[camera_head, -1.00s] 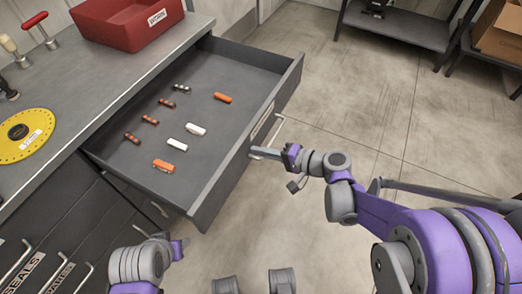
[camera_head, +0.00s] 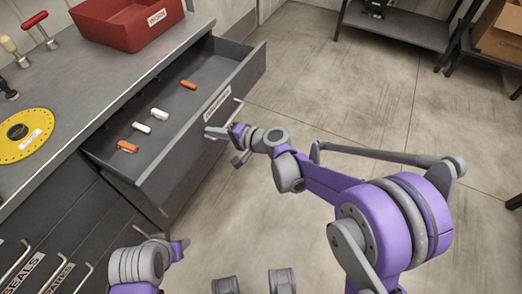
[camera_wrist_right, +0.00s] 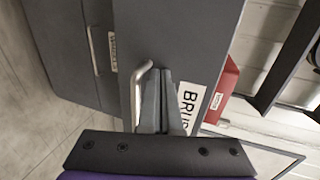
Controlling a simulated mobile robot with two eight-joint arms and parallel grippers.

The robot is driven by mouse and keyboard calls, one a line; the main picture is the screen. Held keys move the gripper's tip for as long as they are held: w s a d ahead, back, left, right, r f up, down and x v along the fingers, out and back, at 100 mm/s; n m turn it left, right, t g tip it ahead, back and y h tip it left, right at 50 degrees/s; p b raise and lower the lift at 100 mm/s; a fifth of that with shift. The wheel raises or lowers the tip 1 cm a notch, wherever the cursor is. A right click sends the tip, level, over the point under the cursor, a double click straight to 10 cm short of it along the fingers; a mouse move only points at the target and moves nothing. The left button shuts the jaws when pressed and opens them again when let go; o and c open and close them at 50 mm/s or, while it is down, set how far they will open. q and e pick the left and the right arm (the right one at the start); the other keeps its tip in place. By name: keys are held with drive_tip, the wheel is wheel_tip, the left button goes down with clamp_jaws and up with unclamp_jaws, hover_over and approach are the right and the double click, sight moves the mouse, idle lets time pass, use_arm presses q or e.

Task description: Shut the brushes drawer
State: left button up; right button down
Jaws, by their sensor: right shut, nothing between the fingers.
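The brushes drawer (camera_head: 178,180) is partly open, sticking out from the dark cabinet. Orange and white pieces lie inside it, such as a white one (camera_head: 159,113). Its bar handle (camera_head: 226,118) is on the front, and it also shows in the right wrist view (camera_wrist_right: 143,85) beside a label starting "BRU" (camera_wrist_right: 190,107). My right gripper (camera_head: 210,132) is shut and empty at the drawer front, close by the handle; its fingers (camera_wrist_right: 163,98) show against the front panel. My left gripper (camera_head: 183,246) is low at the cabinet's side, its fingers too small to judge.
A red bin (camera_head: 115,28) and a yellow disc (camera_head: 23,137) stand on the worktop (camera_head: 75,80). Other closed drawers, one labelled SEALS (camera_head: 20,275), are at lower left. A shelf (camera_head: 400,25) and a cardboard box (camera_head: 500,35) are at the back right. The floor between is clear.

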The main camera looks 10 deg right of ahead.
sight(158, 114)
drive_tip(key=w+a, duration=0.4)
drive_tip(key=a, duration=0.2)
drive_tip(key=w+a, duration=0.5)
drive_tip(key=a, duration=0.2)
drive_tip(key=w+a, duration=0.5)
drive_tip(key=a, duration=0.1)
drive_tip(key=shift+w+a, duration=0.2)
drive_tip(key=shift+a, duration=0.1)
drive_tip(key=shift+w+a+r, duration=0.1)
drive_tip(key=shift+a+r, duration=0.05)
drive_tip(key=shift+r, duration=0.1)
